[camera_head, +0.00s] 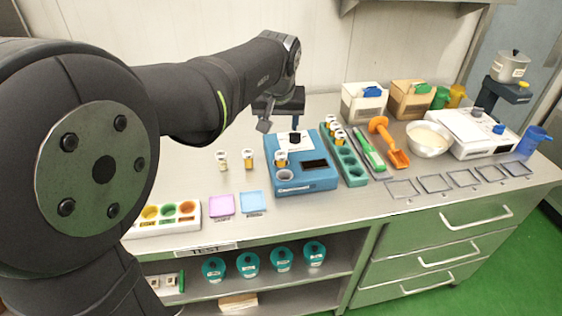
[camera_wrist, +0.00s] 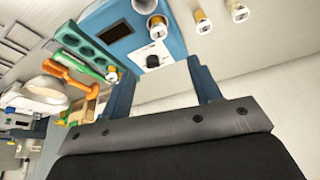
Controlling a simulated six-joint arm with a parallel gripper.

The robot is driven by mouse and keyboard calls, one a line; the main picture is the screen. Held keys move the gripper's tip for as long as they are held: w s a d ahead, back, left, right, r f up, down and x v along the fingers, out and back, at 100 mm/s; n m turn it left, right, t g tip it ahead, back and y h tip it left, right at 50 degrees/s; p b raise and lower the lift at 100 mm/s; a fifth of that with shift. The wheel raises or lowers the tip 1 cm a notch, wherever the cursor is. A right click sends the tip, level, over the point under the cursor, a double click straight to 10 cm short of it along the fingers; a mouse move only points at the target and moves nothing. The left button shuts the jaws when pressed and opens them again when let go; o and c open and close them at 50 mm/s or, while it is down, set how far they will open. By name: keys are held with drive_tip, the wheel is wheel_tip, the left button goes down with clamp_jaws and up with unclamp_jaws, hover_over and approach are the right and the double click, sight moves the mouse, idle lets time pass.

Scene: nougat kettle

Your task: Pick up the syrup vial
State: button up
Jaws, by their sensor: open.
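Several small vials with amber contents and pale caps are in view; I cannot tell which is the syrup vial. Two vials, a left one (camera_head: 221,161) and a right one (camera_head: 249,159), stand on the counter left of a blue device. Another vial (camera_head: 281,159) stands on the device, and several are in the teal rack (camera_head: 351,168) beside it. My gripper (camera_head: 281,120) is open and empty above the back of the blue device (camera_head: 316,182). In the wrist view, my gripper (camera_wrist: 160,78) has its fingers spread, with vials (camera_wrist: 201,21) beyond them.
The device has a black knob (camera_head: 295,137) near my gripper. A green tool (camera_head: 369,150), orange scoop (camera_head: 388,143), metal bowl (camera_head: 428,138) and white scale (camera_head: 470,135) stand to the right. Pink (camera_head: 221,205) and blue (camera_head: 254,201) squares lie in front. The counter behind the left vials looks clear.

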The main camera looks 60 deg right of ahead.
hover_over(281, 155)
drive_tip(key=s+a, duration=0.1)
drive_tip(key=a, duration=0.1)
wheel_tip(281, 155, down, 10)
drive_tip(key=shift+a+f, duration=0.15)
drive_tip(key=shift+f, duration=0.05)
drive_tip(key=shift+d+x, duration=0.1)
drive_tip(key=shift+x, duration=1.3)
drive_tip(key=shift+d+x, duration=0.15)
drive_tip(key=shift+x, duration=1.3)
drive_tip(key=shift+s, duration=0.15)
drive_tip(key=c, duration=1.1)
